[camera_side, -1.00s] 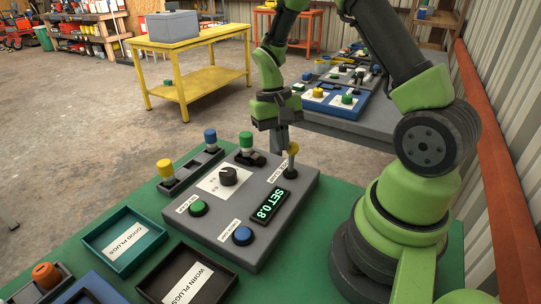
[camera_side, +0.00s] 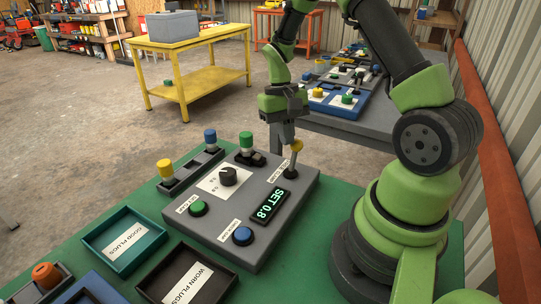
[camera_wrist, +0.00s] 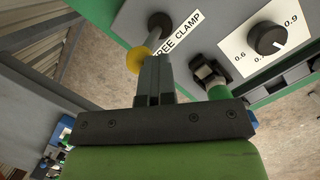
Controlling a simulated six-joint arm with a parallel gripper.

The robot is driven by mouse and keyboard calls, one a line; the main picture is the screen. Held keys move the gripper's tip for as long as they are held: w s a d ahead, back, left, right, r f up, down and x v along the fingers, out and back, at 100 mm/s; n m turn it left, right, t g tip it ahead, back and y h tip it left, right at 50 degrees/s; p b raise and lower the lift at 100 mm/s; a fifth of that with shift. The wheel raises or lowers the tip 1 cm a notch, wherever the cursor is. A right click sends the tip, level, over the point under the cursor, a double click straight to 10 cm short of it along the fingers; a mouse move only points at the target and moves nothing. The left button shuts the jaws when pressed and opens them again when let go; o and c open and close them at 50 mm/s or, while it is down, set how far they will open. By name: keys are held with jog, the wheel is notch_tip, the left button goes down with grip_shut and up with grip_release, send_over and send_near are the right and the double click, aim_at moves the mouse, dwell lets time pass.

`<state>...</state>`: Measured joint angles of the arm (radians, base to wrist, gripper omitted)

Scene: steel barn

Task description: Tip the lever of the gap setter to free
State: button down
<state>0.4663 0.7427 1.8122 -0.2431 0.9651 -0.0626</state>
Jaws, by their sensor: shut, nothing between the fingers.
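The gap setter (camera_side: 262,225) is a grey box with a lit display reading SET 0.8. Its lever has a yellow knob (camera_side: 297,145) on a dark stem at the box's far right corner, leaning slightly right in the side view. In the wrist view the yellow knob (camera_wrist: 137,60) lies toward the FREE end of the FREE CLAMP label (camera_wrist: 178,38). My gripper (camera_side: 286,151) is shut and empty, its fingers pointing down close against the left of the lever. In the wrist view my gripper (camera_wrist: 154,62) overlaps the knob's edge; contact is not certain.
The box also carries a black dial (camera_side: 228,176), a green button (camera_side: 198,208) and a blue button (camera_side: 242,236). A green-capped plug (camera_side: 246,142) stands just left of my gripper. A teal tray (camera_side: 104,255) and a dark tray (camera_side: 165,294) lie at front left.

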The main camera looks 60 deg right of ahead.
jog(key=shift+d+r, duration=0.1)
jog(key=shift+r, duration=0.05)
jog(key=w+a+v, duration=0.1)
jog(key=v, duration=1.2)
jog(key=shift+w+a, duration=0.2)
jog(key=shift+w, duration=0.05)
